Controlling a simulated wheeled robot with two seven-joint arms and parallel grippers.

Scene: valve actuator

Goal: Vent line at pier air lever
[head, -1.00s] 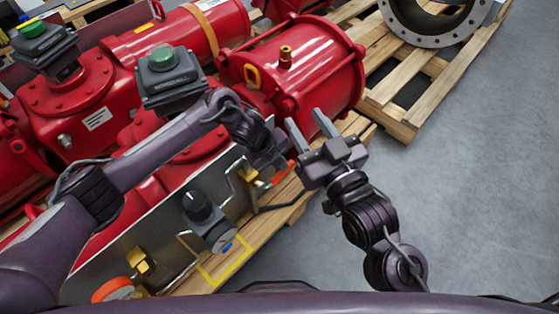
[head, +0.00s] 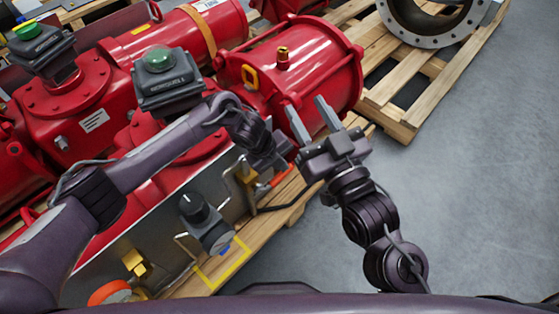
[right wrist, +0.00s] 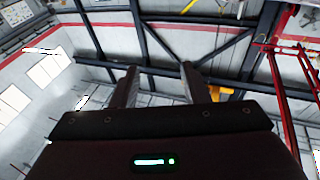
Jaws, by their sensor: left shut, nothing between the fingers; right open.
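A red-orange lever handle (head: 280,178) sits by a brass valve (head: 244,174) at the right end of the grey panel (head: 165,222). A second orange handle (head: 110,292) and brass fitting (head: 136,263) are at the panel's lower left. Which one the task names, I cannot tell. My left gripper (head: 279,163) is shut and empty, just above the right handle. Its fingertips are partly hidden, and I cannot tell whether they touch the handle. My right gripper (head: 309,117) is open and empty, with fingers pointing up in front of the red cylinder (head: 322,65).
A black knob (head: 196,208) and a round gauge (head: 217,238) are on the panel. Red actuators with green-topped boxes (head: 160,75) stand behind. A wooden pallet (head: 405,85) holds a flanged ring (head: 435,30). The grey floor at right is clear.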

